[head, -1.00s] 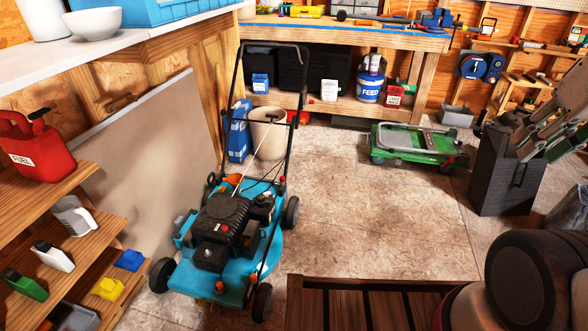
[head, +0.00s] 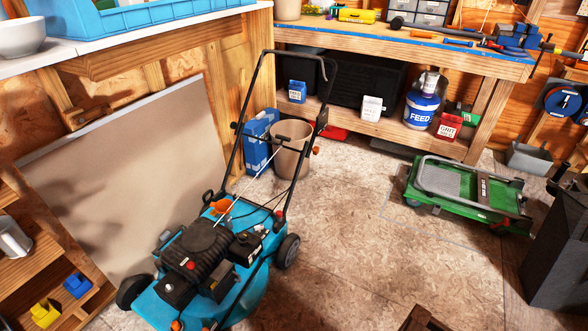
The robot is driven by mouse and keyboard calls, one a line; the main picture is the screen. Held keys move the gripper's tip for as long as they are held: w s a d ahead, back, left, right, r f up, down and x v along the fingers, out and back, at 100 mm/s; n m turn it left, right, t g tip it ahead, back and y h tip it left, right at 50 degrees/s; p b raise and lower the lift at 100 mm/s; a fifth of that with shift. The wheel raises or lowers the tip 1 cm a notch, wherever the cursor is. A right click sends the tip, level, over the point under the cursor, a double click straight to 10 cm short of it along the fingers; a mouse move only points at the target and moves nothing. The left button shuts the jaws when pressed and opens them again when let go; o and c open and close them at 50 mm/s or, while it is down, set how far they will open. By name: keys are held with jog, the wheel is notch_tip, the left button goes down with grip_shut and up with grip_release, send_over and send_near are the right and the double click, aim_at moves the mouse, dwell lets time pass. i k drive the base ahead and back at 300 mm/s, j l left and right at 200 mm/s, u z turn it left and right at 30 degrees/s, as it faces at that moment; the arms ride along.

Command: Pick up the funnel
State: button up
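I cannot make out a funnel for certain in the head view. A small orange piece (head: 220,207) shows on top of the blue lawn mower (head: 238,295), but I cannot tell what it is. My gripper is not in view.
A workbench (head: 500,62) with tools stands at the back, with a FEED tub (head: 421,108) on its lower shelf. A beige bin (head: 290,150) stands behind the mower. A green folding cart (head: 470,195) lies right. Floor (head: 350,240) between mower and cart is clear.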

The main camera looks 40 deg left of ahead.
aim_at(222, 207)
jog(key=i+u, duration=0.3)
jog(key=i, duration=0.35)
jog(key=i+l+u, duration=0.25)
jog(key=i, duration=0.35)
jog(key=i+u, duration=0.25)
jog(key=u, duration=0.15)
jog(key=i+u, duration=0.55)
jog(key=u, duration=0.3)
jog(key=i+u, duration=0.2)
jog(key=u, duration=0.2)
jog(key=i+u, duration=0.25)
jog(key=u, duration=0.15)
jog(key=i+u, duration=0.2)
jog(key=u, duration=0.2)
jog(key=i+l+u, duration=0.15)
jog(key=u, duration=0.25)
